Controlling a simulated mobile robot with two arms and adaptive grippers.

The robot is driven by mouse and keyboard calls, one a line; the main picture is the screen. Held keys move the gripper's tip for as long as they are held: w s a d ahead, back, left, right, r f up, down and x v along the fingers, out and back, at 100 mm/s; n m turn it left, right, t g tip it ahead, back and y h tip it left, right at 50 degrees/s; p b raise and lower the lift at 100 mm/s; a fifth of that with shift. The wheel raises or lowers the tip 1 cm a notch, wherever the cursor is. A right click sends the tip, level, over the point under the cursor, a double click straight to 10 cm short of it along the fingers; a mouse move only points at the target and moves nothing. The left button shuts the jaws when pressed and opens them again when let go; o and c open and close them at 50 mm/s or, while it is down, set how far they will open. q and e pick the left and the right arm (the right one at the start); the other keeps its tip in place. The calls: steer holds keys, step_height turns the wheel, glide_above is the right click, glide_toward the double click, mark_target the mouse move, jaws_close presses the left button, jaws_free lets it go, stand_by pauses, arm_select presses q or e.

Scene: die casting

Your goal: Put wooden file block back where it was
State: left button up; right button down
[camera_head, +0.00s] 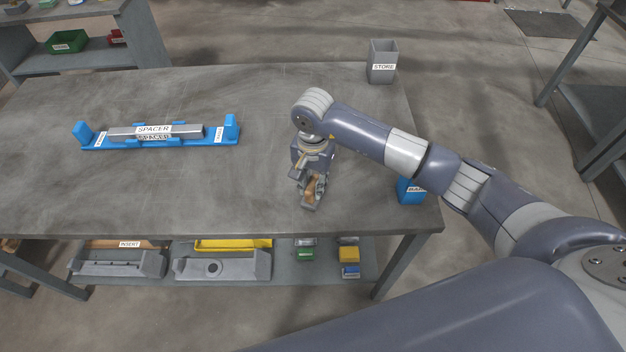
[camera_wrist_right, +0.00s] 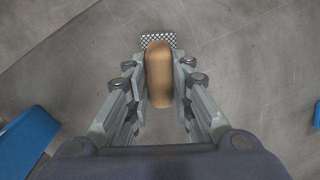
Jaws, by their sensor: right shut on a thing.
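The wooden file block (camera_head: 312,187) is light brown and rounded. In the head view it is between the fingers of my right gripper (camera_head: 308,192), over the front right part of the table. In the right wrist view the wooden block (camera_wrist_right: 159,75) lies lengthwise between the two fingers of my right gripper (camera_wrist_right: 160,88), which is shut on it. A checkered patch shows just past its far end. The fingers hide part of the block in the head view, and I cannot tell its height above the table. My left gripper is not in view.
The grey table (camera_head: 230,190) has free room around the gripper. A blue holder (camera_head: 92,140) with a grey bar labelled SPACER (camera_head: 185,130) stands at left. A grey STORE bin (camera_head: 382,62) is at the back right, and a blue labelled bin (camera_head: 410,192) at the right edge.

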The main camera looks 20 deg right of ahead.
mark_target(313, 183)
steer(key=shift+f, duration=0.15)
steer(key=c, duration=1.4)
jaws_free()
steer(key=shift+r, duration=0.25)
steer(key=shift+r+b, duration=1.75)
steer(key=shift+r, duration=4.2)
